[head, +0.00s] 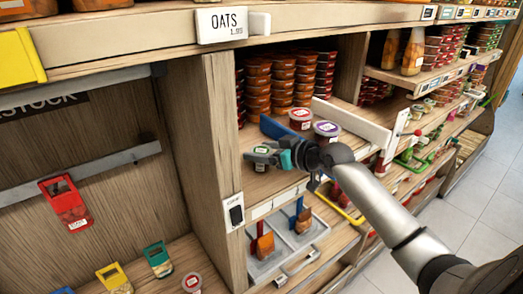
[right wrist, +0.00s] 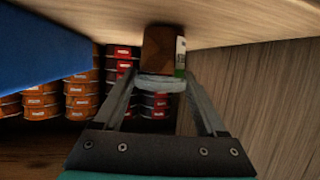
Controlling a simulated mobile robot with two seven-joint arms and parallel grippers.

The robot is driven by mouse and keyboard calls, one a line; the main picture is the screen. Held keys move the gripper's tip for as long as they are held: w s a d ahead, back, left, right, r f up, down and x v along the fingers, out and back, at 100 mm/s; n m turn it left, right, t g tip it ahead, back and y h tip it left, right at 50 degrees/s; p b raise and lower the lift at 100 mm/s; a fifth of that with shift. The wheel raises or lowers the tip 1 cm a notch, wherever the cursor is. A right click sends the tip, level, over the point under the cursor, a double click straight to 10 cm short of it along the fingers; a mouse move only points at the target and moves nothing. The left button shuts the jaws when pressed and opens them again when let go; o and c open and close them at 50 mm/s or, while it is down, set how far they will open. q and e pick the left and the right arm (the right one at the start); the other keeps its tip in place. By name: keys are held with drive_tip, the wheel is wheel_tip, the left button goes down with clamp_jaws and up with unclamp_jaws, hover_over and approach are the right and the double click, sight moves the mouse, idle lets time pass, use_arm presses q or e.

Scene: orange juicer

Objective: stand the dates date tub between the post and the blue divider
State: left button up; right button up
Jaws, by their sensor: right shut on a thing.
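The date tub (right wrist: 163,50), brown with a white and green label and a pale rim, is between the fingers of my right gripper (right wrist: 160,88) in the right wrist view. The gripper is shut on it, and the tub is close to or on the wooden shelf; contact is unclear. The head view shows my right gripper (head: 268,158) at the shelf front, between the wooden post (head: 215,130) on the left and the blue divider (head: 282,130) on the right. The blue divider also shows in the right wrist view (right wrist: 45,45). My left gripper is out of view.
Stacks of brown and red tubs (head: 257,88) stand behind on the shelf. A red-lidded tub (head: 300,119) and a purple-lidded tub (head: 326,130) stand right of the blue divider, before a white divider (head: 352,124).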

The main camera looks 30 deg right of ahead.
drive_tip(key=shift+f, duration=0.15)
drive_tip(key=o, duration=1.3)
drive_tip(key=b+v, duration=0.1)
drive_tip(key=v, duration=0.9)
drive_tip(key=shift+s, duration=0.15)
drive_tip(key=shift+v, duration=0.9)
